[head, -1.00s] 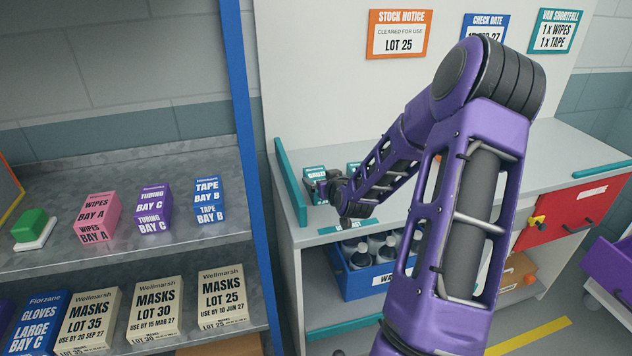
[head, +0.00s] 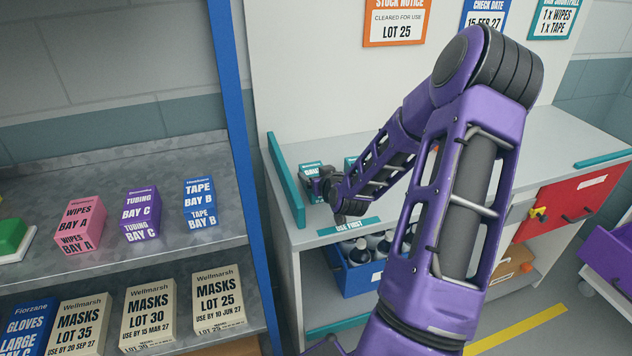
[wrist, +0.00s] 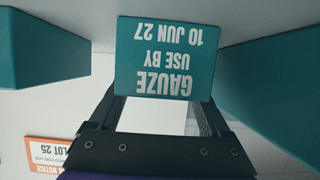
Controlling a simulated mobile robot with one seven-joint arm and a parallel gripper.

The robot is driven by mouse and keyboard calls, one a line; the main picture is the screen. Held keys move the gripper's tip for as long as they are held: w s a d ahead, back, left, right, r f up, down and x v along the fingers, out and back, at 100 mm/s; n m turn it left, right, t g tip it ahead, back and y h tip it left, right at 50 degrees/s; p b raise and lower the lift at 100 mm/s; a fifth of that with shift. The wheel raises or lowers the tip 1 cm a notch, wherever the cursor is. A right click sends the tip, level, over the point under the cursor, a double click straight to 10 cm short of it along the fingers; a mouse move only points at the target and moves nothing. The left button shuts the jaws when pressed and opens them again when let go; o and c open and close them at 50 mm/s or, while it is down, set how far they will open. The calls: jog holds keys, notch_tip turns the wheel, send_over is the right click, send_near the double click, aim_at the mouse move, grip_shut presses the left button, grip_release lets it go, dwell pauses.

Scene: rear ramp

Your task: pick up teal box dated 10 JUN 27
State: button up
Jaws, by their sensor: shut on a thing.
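The teal box (wrist: 166,58) reads "GAUZE USE BY 10 JUN 27", upside down in the wrist view. My gripper (wrist: 162,100) is shut on it, with a finger along each side. In the head view the teal box (head: 310,169) is at the left end of the grey counter, just inside the teal side rail. My gripper (head: 322,188) is at it there, partly hidden by my wrist. I cannot tell whether the box touches the counter. Another teal box (head: 350,163) stands to its right, mostly behind my arm.
The teal side rail (head: 286,180) is close on the left of the held box. A "USE FIRST" label (head: 355,226) marks the counter's front edge. A blue crate (head: 357,277) of bottles sits below. A blue shelf post (head: 240,170) stands left. The counter (head: 545,148) is clear at right.

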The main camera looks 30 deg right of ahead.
jog(key=c, duration=0.5)
